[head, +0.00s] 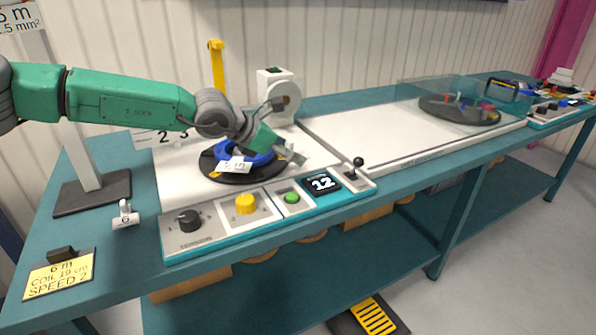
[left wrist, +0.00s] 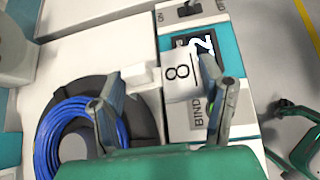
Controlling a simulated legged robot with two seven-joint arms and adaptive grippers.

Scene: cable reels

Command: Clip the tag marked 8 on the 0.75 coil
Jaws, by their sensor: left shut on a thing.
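My left gripper (head: 293,157) is over the right side of the turntable. In the left wrist view its fingers (left wrist: 162,100) are shut on a white tag marked 8 (left wrist: 178,73), which has a white block at its left. The blue coil (head: 259,158) lies on the black turntable (head: 215,171); it also shows in the left wrist view (left wrist: 47,135), left of the tag. A white label (head: 234,166) shows at the coil's front, its writing too small to read surely. Green and grey parts at the right of the left wrist view may be my right gripper.
A tag marked 6 (head: 125,218) stands on the bench at left, near a yellow card (head: 60,274). A control panel with a black knob (head: 189,219), yellow button (head: 245,204) and display reading 12 (head: 322,183) runs along the front. A white machine (head: 279,95) stands behind the turntable.

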